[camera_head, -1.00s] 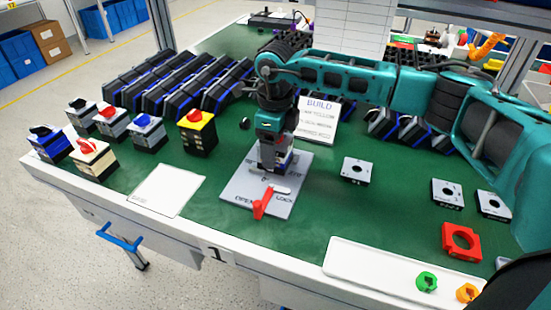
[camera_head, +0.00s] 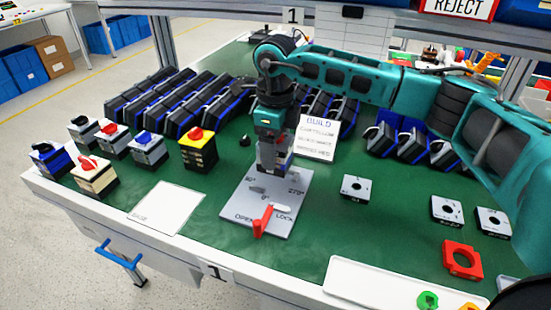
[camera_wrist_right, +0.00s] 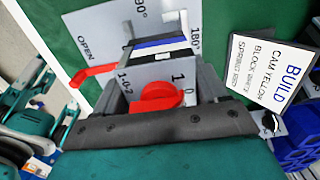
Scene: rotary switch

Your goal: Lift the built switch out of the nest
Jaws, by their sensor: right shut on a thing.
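The built switch (camera_wrist_right: 150,75) shows in the right wrist view, with a grey marked top plate, a red knob (camera_wrist_right: 157,96) and blue, black and white layers. My right gripper (camera_head: 275,172) is shut on it, one finger along each side. In the head view the gripper hides most of the switch. The nest plate (camera_head: 240,212) is grey, with angle marks and the words OPEN and LOCK. Gripper and switch appear over its far part; a gap under the switch is hard to judge. The red lever (camera_head: 262,222) stands at the plate's near side. My left gripper is not in view.
A BUILD card (camera_head: 318,137) stands close behind and right of the nest. Several finished switches (camera_head: 198,148) stand at the left near a white sheet (camera_head: 168,207). Loose plates, a red ring (camera_head: 461,260) and a white tray (camera_head: 375,287) lie at the right.

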